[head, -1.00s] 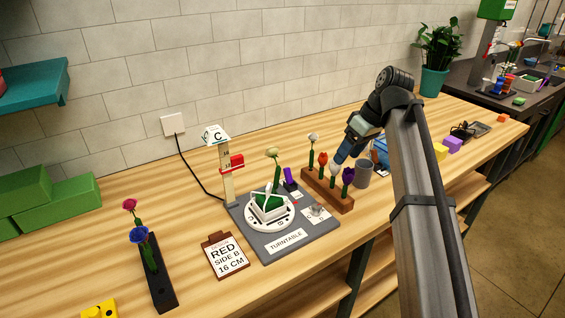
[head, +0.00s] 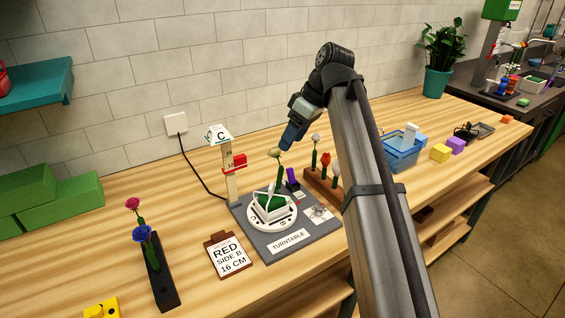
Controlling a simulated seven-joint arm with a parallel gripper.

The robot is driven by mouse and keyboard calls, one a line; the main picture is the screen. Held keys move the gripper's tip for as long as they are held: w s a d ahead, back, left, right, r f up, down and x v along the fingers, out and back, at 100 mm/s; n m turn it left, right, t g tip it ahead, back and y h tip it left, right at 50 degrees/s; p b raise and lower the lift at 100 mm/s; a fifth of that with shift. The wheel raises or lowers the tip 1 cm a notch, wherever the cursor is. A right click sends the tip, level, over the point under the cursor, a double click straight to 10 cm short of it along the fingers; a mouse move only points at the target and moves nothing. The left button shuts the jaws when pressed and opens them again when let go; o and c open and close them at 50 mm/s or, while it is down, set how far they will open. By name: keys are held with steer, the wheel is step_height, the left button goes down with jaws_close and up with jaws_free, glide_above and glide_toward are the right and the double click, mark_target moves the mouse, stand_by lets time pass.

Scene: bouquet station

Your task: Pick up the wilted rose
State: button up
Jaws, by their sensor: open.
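A rose with a dull yellow-tan head (head: 273,153), which looks like the wilted one, stands on a green stem in the white-framed holder with a green block (head: 272,203). The holder sits on the round plate of the grey turntable base (head: 287,257). My gripper (head: 287,147) is just right of and slightly above the rose head in the picture. It points down and left and is open. Whether it touches the head, I cannot tell. The fingers are small and partly merged with the scene.
A wooden rack (head: 323,189) with several flowers stands right of the turntable, partly behind my arm. A height post (head: 228,175) with a red slider (head: 238,161) is at the left. A card (head: 228,254), a dark rack (head: 160,278) and a blue basket (head: 402,150) are also on the table.

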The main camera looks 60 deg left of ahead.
mark_target(285, 155)
steer(key=shift+d+x, duration=0.15)
steer(key=shift+x, duration=1.55)
steer(key=shift+d+x, duration=0.1)
steer(key=shift+x, duration=1.65)
steer(key=shift+c, duration=0.5)
